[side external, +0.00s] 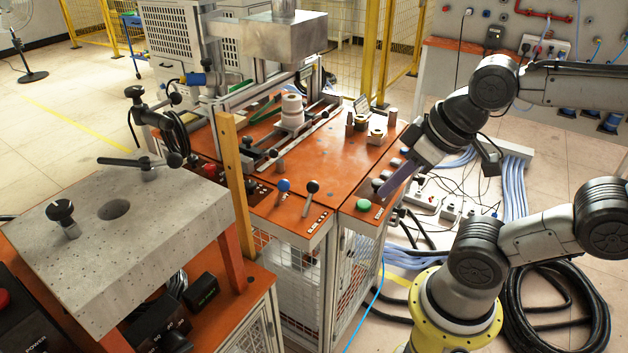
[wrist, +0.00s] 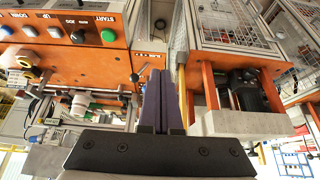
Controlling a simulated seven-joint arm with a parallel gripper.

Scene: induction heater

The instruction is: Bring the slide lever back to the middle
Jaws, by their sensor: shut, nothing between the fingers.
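Two ball-topped levers stand at the front edge of the orange bench: one with a blue knob (side external: 284,185) and one with a black knob (side external: 313,187). I cannot read which is the slide lever, nor judge its setting. A black round knob (wrist: 160,24) shows beyond my fingertips in the wrist view. My gripper (side external: 382,195) is shut and empty, its purple fingers pointing down-left near the bench's front right corner. Its closed fingers also fill the middle of the wrist view (wrist: 161,75). They are right of both levers and apart from them.
A green button (side external: 363,204) sits just left of my fingertips; it also shows in the wrist view, labelled START (wrist: 108,36). A grey perforated block (side external: 135,235) stands at the left. A press head (side external: 283,35) hangs over a white cylinder (side external: 292,110) at the back.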

